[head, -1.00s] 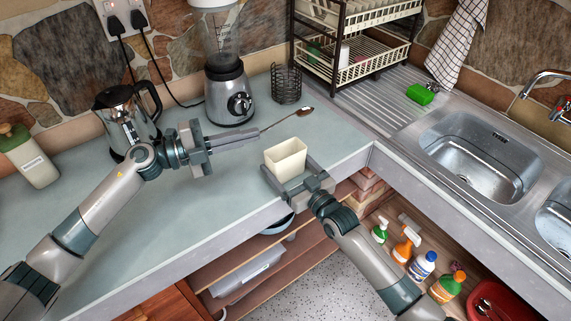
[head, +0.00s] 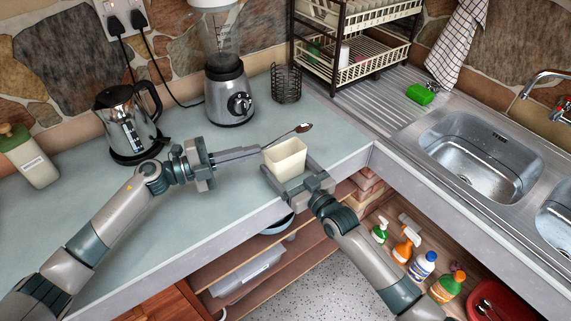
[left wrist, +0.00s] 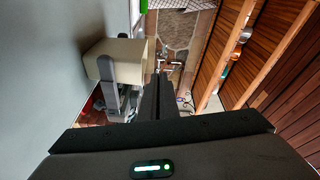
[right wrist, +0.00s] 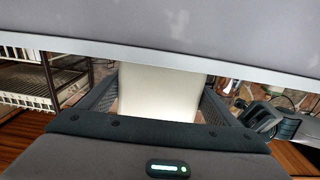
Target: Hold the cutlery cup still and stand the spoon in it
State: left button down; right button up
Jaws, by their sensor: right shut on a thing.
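The cutlery cup (head: 284,161) is a cream, square-sided, open-topped cup at the counter's front edge. My right gripper (head: 288,166) is shut on it, a finger on each side; the cup's pale wall also fills the middle of the right wrist view (right wrist: 158,92). My left gripper (head: 257,149) appears shut on the spoon (head: 303,128), just left of the cup. The spoon's thin handle runs up and right to its brown-looking bowl, behind the cup's far rim in the picture. The left wrist view shows the cup (left wrist: 112,58) beside my fingers; I cannot make out the spoon there.
A black wire holder (head: 286,84), a blender (head: 229,92) and a kettle (head: 127,122) stand towards the back of the counter. A dish rack (head: 355,60) and sink (head: 480,160) are to the right.

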pick_arm(q)
jog(key=c, duration=2)
grip_release()
jog(key=shift+f, duration=0.1)
jog(key=v, duration=1.2)
jog(key=shift+o, duration=0.3)
